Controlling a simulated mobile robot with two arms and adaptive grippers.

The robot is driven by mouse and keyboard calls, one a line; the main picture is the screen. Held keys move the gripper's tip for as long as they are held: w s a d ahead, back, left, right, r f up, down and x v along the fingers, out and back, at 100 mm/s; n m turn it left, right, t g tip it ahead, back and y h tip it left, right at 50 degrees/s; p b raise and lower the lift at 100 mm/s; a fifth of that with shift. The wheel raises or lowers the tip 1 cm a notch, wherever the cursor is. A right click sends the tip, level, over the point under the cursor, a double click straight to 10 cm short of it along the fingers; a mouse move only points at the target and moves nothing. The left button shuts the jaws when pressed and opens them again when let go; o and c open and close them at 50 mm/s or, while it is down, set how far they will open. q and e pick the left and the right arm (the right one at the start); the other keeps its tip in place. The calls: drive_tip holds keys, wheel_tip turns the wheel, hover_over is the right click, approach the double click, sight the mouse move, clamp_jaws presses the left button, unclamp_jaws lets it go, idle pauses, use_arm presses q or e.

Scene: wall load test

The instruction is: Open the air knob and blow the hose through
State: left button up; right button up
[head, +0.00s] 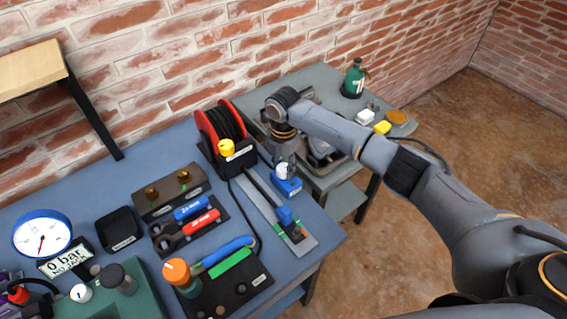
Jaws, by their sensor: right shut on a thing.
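A red reel (198,122) with black hose (228,124) wound on it stands at the back of the blue bench. A yellow knob (226,147) sits on its front; whether this is the air knob I cannot tell. A black hose runs from the reel down to the front, near a tool with a blue handle (230,250) and an orange knob (177,271). My right gripper (284,160) points down right of the reel, shut at a small blue piece with a white top (288,187); its fingertips are mostly hidden. My left gripper is out of view.
Blue and red tools (190,212) lie mid-bench, beside a metal rail (268,205).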

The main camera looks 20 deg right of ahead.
drive_tip(key=n, duration=0.3)
drive_tip(key=shift+n, duration=1.8)
drive_tip(key=o, duration=1.2)
